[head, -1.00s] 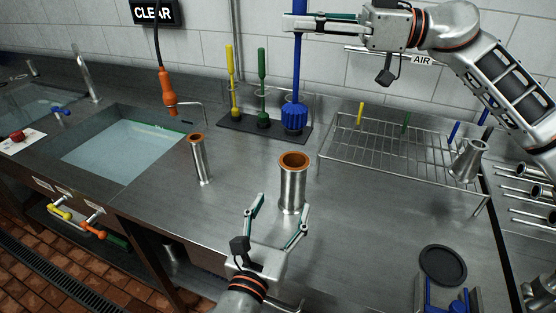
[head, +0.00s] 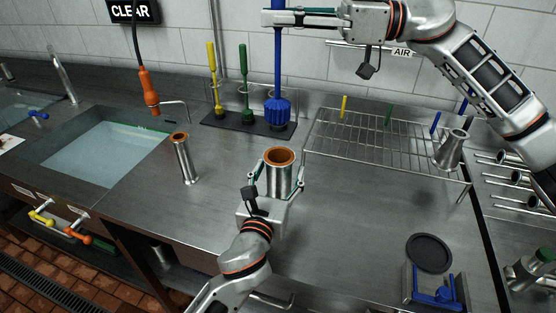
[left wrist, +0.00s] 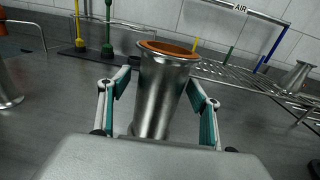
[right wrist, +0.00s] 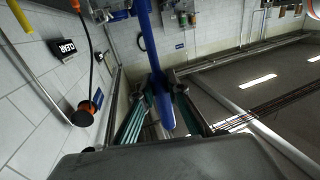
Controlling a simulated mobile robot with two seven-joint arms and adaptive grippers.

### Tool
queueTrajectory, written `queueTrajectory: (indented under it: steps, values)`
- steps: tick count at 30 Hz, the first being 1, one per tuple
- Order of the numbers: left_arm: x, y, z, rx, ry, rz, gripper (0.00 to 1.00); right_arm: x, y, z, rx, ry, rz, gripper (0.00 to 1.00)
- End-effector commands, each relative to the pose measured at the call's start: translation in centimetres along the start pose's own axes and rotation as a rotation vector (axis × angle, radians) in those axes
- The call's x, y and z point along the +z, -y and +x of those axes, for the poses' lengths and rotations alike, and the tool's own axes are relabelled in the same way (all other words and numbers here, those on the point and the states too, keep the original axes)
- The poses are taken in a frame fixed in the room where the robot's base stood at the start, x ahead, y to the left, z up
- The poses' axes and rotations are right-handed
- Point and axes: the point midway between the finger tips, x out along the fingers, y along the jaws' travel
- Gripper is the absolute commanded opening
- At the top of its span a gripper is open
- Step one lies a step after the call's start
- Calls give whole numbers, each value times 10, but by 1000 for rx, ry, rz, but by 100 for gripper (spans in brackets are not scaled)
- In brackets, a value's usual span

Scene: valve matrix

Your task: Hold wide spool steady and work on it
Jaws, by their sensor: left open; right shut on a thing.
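The wide spool (head: 280,176) is a steel cylinder with an orange-brown lining at its top, upright on the steel counter. It also stands between the fingers in the left wrist view (left wrist: 160,95). My left gripper (head: 277,186) is open, with one finger on each side of the spool; I cannot tell whether they touch it. My right gripper (head: 274,18) is shut on the handle of a blue brush (head: 278,70), high at the back. The brush's bristle head is at the black rack. The blue handle also shows between the fingers in the right wrist view (right wrist: 160,95).
A narrow steel spool (head: 184,160) stands to the left, near the sink (head: 105,150). A yellow brush (head: 215,80) and a green brush (head: 245,85) stand in the rack (head: 222,121). A wire drying rack (head: 390,150) lies right of the wide spool.

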Motion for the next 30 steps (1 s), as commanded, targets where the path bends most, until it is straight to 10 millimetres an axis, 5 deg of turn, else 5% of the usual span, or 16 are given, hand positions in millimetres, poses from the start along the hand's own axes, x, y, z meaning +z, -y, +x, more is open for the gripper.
queueTrajectory:
  steps: [3, 9, 21, 30]
  values:
    - [0, 0, 0, 0, 0, 0, 58, -1, 0, 0, 0, -1, -1, 0]
    - [0, 0, 0, 0, 0, 0, 8, -1, 0, 0, 0, -1, -1, 0]
    - [0, 0, 0, 0, -1, 0, 8, 29, 0, -2, 114, 8, -1, 0]
    - [0, 0, 0, 0, -1, 0, 8, 30, 0, -2, 125, 7, 0, 0]
